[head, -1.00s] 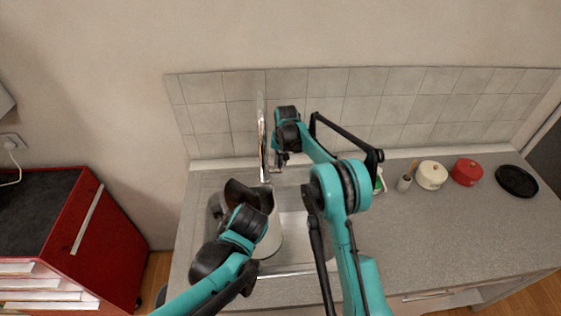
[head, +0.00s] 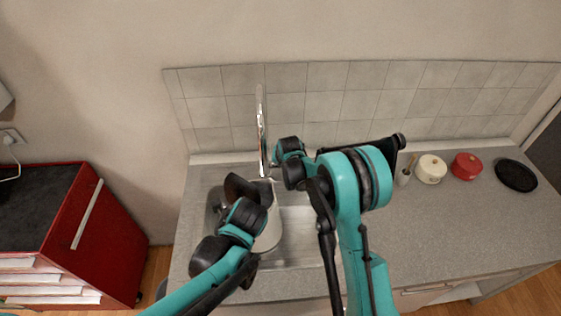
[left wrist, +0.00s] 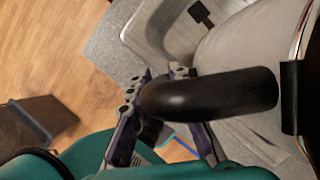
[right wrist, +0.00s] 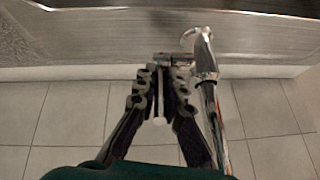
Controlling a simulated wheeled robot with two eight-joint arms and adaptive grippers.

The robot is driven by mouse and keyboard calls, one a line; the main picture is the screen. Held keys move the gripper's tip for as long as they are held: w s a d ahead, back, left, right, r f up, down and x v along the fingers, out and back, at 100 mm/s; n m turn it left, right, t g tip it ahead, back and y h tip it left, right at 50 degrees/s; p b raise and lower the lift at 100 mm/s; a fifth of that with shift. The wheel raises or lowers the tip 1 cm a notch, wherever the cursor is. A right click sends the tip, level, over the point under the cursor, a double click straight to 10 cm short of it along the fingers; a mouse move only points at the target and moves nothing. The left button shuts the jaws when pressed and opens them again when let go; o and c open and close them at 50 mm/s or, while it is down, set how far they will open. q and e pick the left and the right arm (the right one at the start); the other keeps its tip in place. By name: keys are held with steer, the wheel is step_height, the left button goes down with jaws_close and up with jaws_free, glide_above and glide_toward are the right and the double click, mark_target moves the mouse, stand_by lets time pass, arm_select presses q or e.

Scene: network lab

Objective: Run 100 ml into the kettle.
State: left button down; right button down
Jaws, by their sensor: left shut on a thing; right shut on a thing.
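The pale metal kettle (head: 268,238) stands in the sink under the chrome tap (head: 262,135), partly hidden by my left arm. Its body (left wrist: 245,50) and thick black handle (left wrist: 215,95) show in the left wrist view. My left gripper (left wrist: 165,90) is shut on the handle. In the right wrist view, my right gripper (right wrist: 168,72) is shut on the small lever (right wrist: 182,59) beside the tap's upright pipe (right wrist: 205,65). The fingers hide much of the lever. I cannot make out a water stream or the water level inside the kettle.
The sink basin (head: 297,240) is set in a grey counter (head: 450,225). A cream pot (head: 431,170), a red pot (head: 466,167) and a black round plate (head: 516,175) stand on the right. A red cabinet (head: 110,240) stands at left. A tiled wall is behind the tap.

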steer(key=c, duration=1.6)
jaws_free()
steer(key=shift+r, duration=0.1)
steer(key=v, duration=1.1)
steer(key=shift+s+r, duration=0.15)
steer(key=shift+r, duration=0.2)
